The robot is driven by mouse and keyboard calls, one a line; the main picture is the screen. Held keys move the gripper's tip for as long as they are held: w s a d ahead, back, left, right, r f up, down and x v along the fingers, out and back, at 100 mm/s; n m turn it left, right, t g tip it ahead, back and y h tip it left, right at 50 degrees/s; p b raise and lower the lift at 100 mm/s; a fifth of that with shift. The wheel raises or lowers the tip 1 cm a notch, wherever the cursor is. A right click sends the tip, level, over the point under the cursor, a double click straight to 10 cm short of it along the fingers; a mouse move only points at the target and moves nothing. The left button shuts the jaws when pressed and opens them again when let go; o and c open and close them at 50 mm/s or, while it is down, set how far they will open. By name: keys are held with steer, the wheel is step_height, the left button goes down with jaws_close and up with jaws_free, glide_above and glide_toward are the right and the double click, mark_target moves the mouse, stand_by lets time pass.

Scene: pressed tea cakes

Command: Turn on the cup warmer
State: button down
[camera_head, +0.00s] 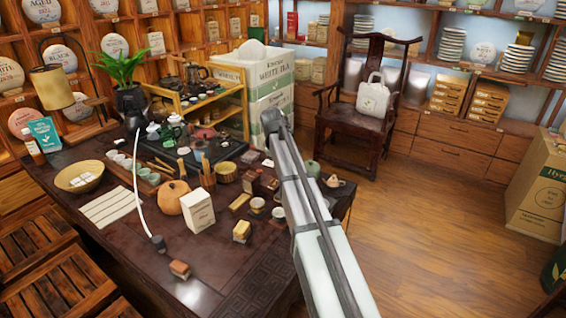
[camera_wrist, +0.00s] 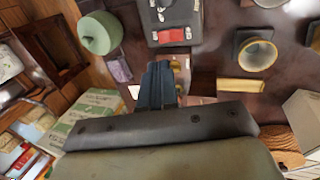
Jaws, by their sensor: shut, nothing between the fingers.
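In the wrist view, a dark grey box-shaped device (camera_wrist: 172,12) with a red rocker-like part (camera_wrist: 171,35) on its near side lies at the top centre. It looks like the cup warmer, but I cannot tell whether it is on. My gripper (camera_wrist: 160,68) is shut and empty, its dark fingers pointing toward the device, with the tips apart from the red part in the picture. In the head view, my arm crosses the right end of the table and I cannot make out the fingers or the device there.
A round green jar (camera_wrist: 100,32) stands left of the device. A cup on a dark square stand (camera_wrist: 255,55) and a yellow bar (camera_wrist: 242,86) are to its right. The dark table (camera_head: 130,255) is crowded with tea ware, including a white box (camera_head: 197,211). A chair (camera_head: 372,110) stands behind.

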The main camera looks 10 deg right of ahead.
steer(key=x, duration=1)
steer(key=shift+f, duration=0.35)
steer(key=shift+w+d, duration=0.1)
steer(key=shift+w, duration=0.05)
steer(key=shift+w+d+f, duration=0.1)
steer(key=shift+w+f, duration=0.1)
steer(key=shift+f, duration=0.05)
steer(key=shift+s+g+y, duration=0.15)
steer(key=shift+g+y, duration=0.15)
steer(key=shift+s, duration=0.15)
